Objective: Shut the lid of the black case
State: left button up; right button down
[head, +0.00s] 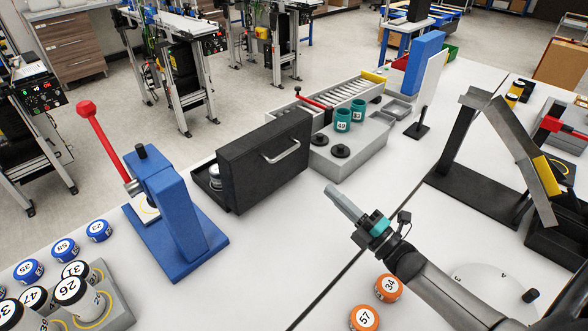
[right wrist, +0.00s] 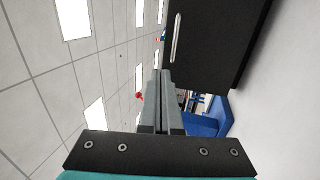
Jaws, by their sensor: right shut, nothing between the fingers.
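The black case (head: 200,190) stands on the white table. Its lid (head: 243,178) is raised, standing steeply with its outer face and silver handle (head: 282,153) toward me. The lid hides most of the case's inside; a silvery round item (head: 215,174) shows at its left end. My right gripper (head: 330,189) is shut and empty, to the right of the lid on its handle side, apart from it. In the right wrist view, the shut fingers (right wrist: 161,73) lie near the lid (right wrist: 222,45) and its handle (right wrist: 177,37). My left gripper is not in view.
A blue press (head: 175,215) with a red lever stands left of the case. A grey block with teal cups (head: 343,120) stands behind right. Orange-capped jars (head: 389,288) and a black stand (head: 470,190) are to the right. Table before the case is clear.

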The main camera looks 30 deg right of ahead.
notch_tip(320, 180, down, 3)
jog(key=b, duration=0.5)
send_near(283, 156)
jog(key=x, duration=0.6)
jog(key=shift+w, duration=0.45)
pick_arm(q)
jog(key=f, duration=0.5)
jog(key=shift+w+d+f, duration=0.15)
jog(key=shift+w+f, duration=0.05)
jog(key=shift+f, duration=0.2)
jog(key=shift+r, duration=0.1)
